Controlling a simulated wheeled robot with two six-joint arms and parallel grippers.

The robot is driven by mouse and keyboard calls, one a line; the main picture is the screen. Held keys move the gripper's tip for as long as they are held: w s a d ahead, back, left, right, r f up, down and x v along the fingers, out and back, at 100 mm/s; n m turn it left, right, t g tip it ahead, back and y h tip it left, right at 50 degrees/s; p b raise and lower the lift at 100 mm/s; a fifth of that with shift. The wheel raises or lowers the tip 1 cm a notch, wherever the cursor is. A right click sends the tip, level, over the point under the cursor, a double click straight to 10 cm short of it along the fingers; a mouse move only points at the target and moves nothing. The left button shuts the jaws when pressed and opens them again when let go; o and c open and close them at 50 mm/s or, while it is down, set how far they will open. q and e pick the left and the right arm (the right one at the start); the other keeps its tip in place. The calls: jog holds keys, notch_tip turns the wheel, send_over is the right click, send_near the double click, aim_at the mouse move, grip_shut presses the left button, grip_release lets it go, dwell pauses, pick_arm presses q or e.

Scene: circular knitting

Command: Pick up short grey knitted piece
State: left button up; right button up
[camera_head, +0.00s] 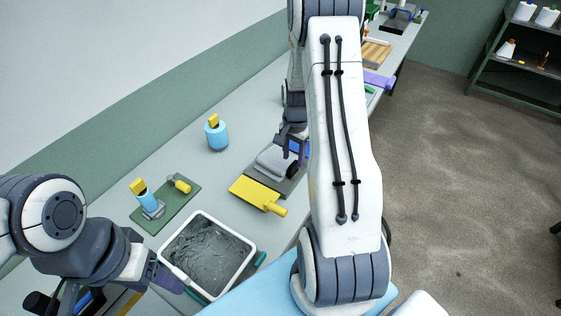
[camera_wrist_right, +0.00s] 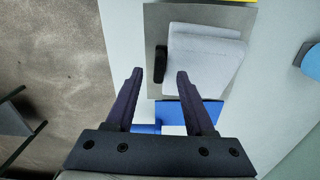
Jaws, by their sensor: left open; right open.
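A light grey folded piece (camera_head: 273,160) lies on a dark grey board (camera_head: 290,184) in the head view; I take it as the knitted piece. In the right wrist view the grey piece (camera_wrist_right: 205,60) lies in layers beyond and right of the fingertips. My right gripper (camera_wrist_right: 160,74) is open and empty, its fingers pointing at the board's near part and a small black block (camera_wrist_right: 161,64). In the head view the right gripper (camera_head: 294,143) is over the board's far side, partly hidden by my arm. My left gripper (camera_head: 172,280) is at the white bin's left edge, open.
The white bin (camera_head: 250,262) holds rumpled dark grey material. A yellow paddle (camera_head: 257,193) lies at the board's near edge. A blue bottle with yellow top (camera_head: 216,134) stands behind. A green mat (camera_head: 165,214) carries another bottle and a yellow-handled tool. Blue pieces (camera_wrist_right: 190,115) lie below the board.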

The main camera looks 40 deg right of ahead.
jog(key=shift+f, duration=1.05)
grip_shut()
dwell(0.6)
